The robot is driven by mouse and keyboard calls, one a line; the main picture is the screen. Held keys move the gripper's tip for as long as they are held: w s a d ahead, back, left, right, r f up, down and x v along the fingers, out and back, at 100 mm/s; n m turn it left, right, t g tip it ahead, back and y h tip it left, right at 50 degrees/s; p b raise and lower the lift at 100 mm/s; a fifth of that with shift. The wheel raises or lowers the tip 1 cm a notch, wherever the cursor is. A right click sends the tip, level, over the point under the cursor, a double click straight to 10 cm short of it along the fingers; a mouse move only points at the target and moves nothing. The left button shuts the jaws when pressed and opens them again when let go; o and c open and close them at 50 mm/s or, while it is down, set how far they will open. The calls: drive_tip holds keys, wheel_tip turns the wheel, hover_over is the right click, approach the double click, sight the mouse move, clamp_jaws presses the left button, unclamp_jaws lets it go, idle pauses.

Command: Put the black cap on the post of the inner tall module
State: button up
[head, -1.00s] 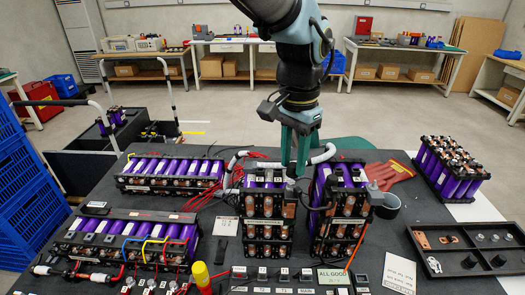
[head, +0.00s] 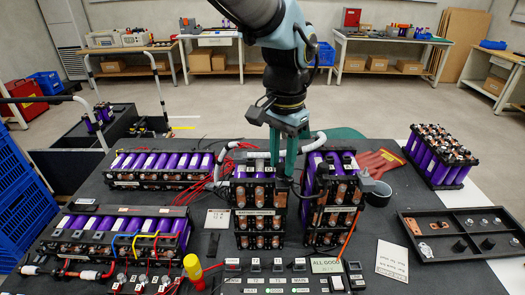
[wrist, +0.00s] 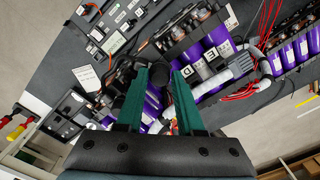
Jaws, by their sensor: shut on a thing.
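My gripper (head: 283,170) points down at the top right rear of the left tall module (head: 260,222), which has purple cells and copper faces. The right tall module (head: 333,215) stands just right of it, across a narrow gap. In the wrist view my green fingers (wrist: 160,76) are shut on a dark round thing, the black cap (wrist: 158,75), above the modules' purple cells. The cap is hard to make out in the head view. The post under it is hidden, and I cannot tell whether the cap touches it.
White hoses and red cables (head: 222,168) lie behind the left tall module. Low modules (head: 120,235) fill the left side.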

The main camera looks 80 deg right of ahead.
sight(282, 165)
drive_tip(key=o, duration=1.1)
drive_tip(key=shift+r+p, duration=2.3)
drive_tip(key=shift+r, duration=0.75)
